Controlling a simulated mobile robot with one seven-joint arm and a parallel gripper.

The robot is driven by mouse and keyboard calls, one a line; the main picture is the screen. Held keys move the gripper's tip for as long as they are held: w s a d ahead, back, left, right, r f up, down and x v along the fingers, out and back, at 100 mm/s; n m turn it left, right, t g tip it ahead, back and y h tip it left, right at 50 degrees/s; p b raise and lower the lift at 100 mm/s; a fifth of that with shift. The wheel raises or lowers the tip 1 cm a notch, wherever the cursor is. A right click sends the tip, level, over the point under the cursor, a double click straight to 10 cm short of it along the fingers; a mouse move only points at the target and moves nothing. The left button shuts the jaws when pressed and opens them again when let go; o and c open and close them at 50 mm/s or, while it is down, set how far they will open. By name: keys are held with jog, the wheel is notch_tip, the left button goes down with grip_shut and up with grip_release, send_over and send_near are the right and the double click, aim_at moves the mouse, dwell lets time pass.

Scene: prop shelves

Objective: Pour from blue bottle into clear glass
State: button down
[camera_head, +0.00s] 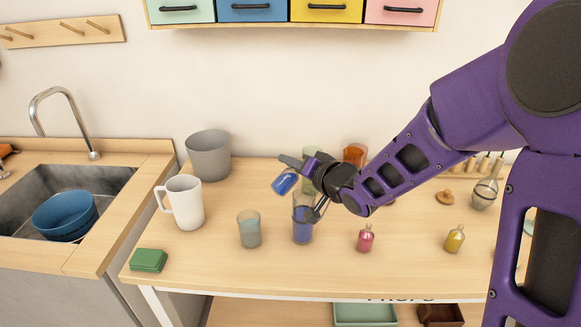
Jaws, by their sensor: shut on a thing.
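The blue bottle (285,181) is held by my gripper (298,184), above the table and tipped well over, its lower end toward the left. My gripper is shut on it, and the fingers and wrist hide part of the bottle. A tall clear glass (303,228) stands upright on the table just below and slightly right of the bottle, with blue-violet content in its lower part. My gripper overlaps the top of this glass in the view; I cannot tell if they touch. No stream of liquid can be made out.
A grey-teal glass (249,230) stands close to the left. A white mug (184,203), grey pot (209,156) and green sponge (149,260) are further left. A pink bottle (366,238) and yellow bottle (455,239) stand right. An amber container (355,154) is behind my arm.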

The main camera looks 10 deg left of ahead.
jog(key=shift+b, duration=0.3)
jog(key=shift+b, duration=0.3)
jog(key=shift+d+r+n+h+b, duration=0.1)
jog(key=shift+r+n+h+b, duration=0.15)
jog(key=shift+n+h+b, duration=0.7)
jog(key=shift+w+y+b, duration=0.1)
jog(key=shift+y+b, duration=0.25)
jog(key=shift+b, duration=0.4)
jog(key=n+h+b, duration=0.1)
jog(key=b, duration=0.1)
jog(key=shift+d+n+t+b, duration=0.1)
jog(key=shift+n+t+b, duration=0.15)
jog(key=shift+t+b, duration=0.1)
jog(key=shift+r, duration=0.1)
